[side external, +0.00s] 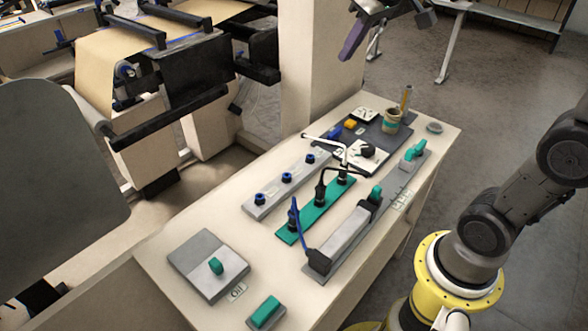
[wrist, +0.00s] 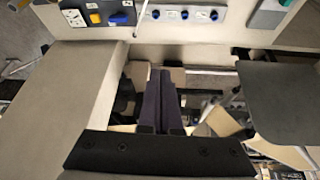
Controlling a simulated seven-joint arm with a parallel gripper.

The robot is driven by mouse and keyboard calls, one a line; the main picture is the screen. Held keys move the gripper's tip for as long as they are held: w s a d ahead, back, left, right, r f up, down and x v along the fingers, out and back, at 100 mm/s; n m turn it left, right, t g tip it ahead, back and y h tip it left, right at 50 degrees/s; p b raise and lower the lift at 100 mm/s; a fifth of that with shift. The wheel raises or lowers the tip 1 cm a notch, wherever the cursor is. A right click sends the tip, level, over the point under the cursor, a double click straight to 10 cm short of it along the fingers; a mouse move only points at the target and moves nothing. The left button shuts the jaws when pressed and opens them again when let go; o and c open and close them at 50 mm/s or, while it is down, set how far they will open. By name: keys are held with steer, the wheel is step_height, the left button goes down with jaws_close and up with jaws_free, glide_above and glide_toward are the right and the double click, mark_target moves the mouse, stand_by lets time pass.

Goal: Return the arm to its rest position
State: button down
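My gripper (side external: 350,42) is at the top of the side view, raised above the far end of the workbench (side external: 150,262). Only its lower part shows; the top is cut off by the frame edge. In the wrist view the two dark purple fingers (wrist: 160,74) lie side by side, pressed together, with nothing between them. They are clear of the bench and its things.
The bench carries a grey strip with blue knobs (side external: 287,178), a green strip with black plugs (side external: 290,232), a grey box (side external: 205,262) and a cup (side external: 391,121). A pale pillar (side external: 310,60) and a roll machine (side external: 190,60) stand behind.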

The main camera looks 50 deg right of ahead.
steer(key=s+a+f, duration=0.3)
steer(key=s+f, duration=0.2)
steer(key=s, duration=0.4)
steer(key=s+a+f+n+y, duration=0.1)
steer(key=s+a+f, duration=0.1)
steer(key=s+f, duration=0.3)
steer(key=s, duration=0.4)
steer(key=shift+a+f, duration=0.2)
steer(key=shift+a, duration=0.2)
